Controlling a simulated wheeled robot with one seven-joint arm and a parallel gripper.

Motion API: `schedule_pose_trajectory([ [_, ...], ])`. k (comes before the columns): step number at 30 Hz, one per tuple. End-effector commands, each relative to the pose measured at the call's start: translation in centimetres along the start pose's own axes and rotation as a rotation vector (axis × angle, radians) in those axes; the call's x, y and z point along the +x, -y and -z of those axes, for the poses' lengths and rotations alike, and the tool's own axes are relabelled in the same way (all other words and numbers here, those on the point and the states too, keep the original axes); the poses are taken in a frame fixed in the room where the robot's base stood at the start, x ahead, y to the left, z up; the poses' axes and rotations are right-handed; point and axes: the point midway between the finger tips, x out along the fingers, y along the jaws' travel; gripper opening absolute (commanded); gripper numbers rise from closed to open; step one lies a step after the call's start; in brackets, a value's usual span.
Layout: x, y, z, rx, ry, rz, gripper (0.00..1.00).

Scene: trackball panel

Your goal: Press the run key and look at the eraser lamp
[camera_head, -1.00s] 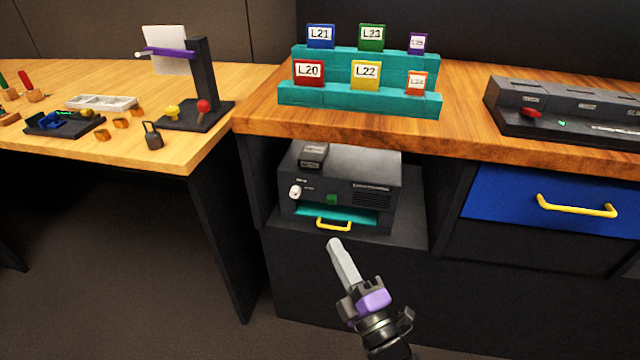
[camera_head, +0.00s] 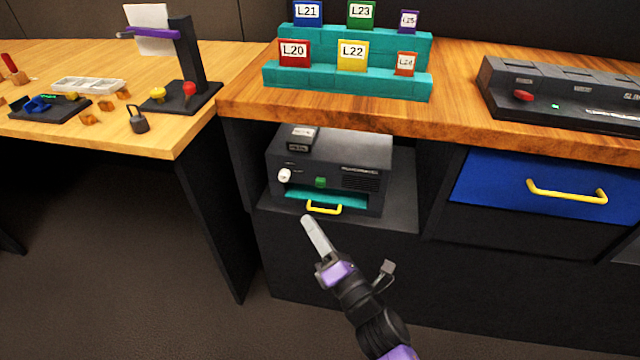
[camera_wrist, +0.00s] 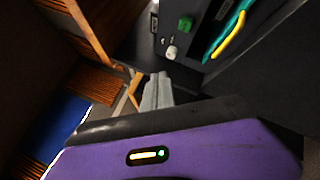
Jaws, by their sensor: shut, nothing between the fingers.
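The eraser unit appears to be the dark box (camera_head: 340,160) in the open shelf bay under the wooden counter; its labels are too small to read. Its front has a green key (camera_head: 320,182), a white knob (camera_head: 284,175) and a teal drawer with a yellow handle (camera_head: 323,208). The green key (camera_wrist: 186,23) and white knob (camera_wrist: 171,52) also show in the wrist view. I cannot tell a lit lamp on it. My gripper (camera_head: 308,222) is shut and empty, in front of and below the box, apart from it.
A small dark block (camera_head: 300,138) sits on top of the box. Coloured label cards stand on a teal rack (camera_head: 345,84) on the counter. A blue drawer (camera_head: 490,185) is at right. A tan table (camera_head: 180,140) stands at left. Floor in front is clear.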

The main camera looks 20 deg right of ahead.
Motion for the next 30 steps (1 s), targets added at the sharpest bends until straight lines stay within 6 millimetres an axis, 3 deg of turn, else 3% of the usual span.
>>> schedule_pose_trajectory([
  [18,5.1,3.6,-3.7,-0.001,0.002,0.0,0.0],
  [30,5.8,4.2,-4.3,0.001,0.0,0.0,0.0],
])
